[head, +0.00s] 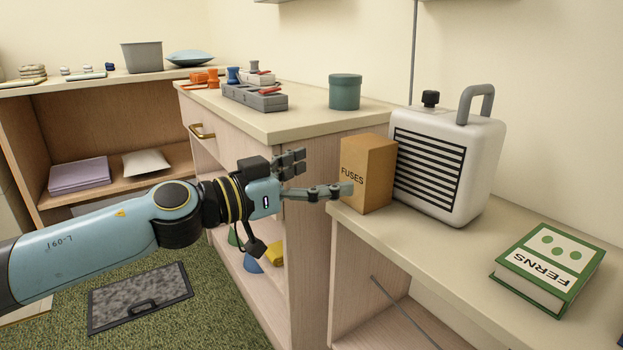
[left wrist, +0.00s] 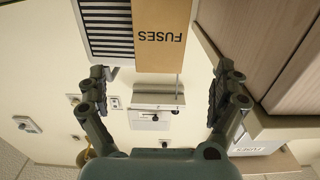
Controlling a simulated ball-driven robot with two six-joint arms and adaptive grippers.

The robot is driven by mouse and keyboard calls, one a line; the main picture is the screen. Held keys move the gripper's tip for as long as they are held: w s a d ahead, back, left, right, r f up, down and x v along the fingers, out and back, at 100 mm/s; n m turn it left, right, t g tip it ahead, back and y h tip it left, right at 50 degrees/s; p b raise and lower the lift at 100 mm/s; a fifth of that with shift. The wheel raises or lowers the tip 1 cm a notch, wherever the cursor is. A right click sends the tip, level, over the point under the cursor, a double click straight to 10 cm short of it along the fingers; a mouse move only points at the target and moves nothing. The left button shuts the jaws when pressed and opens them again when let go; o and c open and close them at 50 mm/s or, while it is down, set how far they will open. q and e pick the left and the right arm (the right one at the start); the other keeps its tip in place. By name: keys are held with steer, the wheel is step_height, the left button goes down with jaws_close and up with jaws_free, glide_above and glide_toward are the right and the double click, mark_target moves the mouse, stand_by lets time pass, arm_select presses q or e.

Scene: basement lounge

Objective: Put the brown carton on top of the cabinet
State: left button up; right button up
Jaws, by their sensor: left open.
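The brown carton (head: 367,172), marked FUSES, stands upright on the lower counter, between the taller cabinet and a white heater-like box. It also shows at the top of the left wrist view (left wrist: 161,36), upside down. The cabinet (head: 284,124) has a pale top carrying several things, with bare room along its front edge. My left gripper (head: 322,172) is open and empty, just left of the carton in the head view; one finger overlaps the carton's edge there. In the left wrist view the open fingers (left wrist: 168,88) have the carton ahead, beyond the tips. My right gripper is not in view.
The white box (head: 447,165) with black slats stands close right of the carton. A green book (head: 550,268) lies farther right on the counter. A teal canister (head: 345,92) and a grey tray (head: 254,98) sit on the cabinet top.

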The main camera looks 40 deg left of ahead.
mark_target(384, 138)
arm_select(q)
steer(key=shift+s+a+f, duration=0.15)
steer(key=shift+s+f, duration=0.15)
steer(key=shift+s, duration=0.1)
steer(key=shift+s+b, duration=0.15)
steer(key=shift+b, duration=0.2)
steer(key=shift+c, duration=0.5)
steer(key=w+r+m+p, duration=0.1)
steer(key=m+p, duration=0.1)
steer(key=m, duration=1)
steer(key=w+d+r+m+p, duration=0.1)
steer(key=w+r+m+p, duration=0.1)
steer(key=m, duration=1)
steer(key=w+d+r+m+p, duration=0.1)
steer(key=m+p, duration=0.3)
steer(key=m, duration=0.8)
steer(key=shift+w+r, duration=0.15)
steer(key=shift+w, duration=0.6)
steer(key=x, duration=0.6)
steer(key=shift+p, duration=0.3)
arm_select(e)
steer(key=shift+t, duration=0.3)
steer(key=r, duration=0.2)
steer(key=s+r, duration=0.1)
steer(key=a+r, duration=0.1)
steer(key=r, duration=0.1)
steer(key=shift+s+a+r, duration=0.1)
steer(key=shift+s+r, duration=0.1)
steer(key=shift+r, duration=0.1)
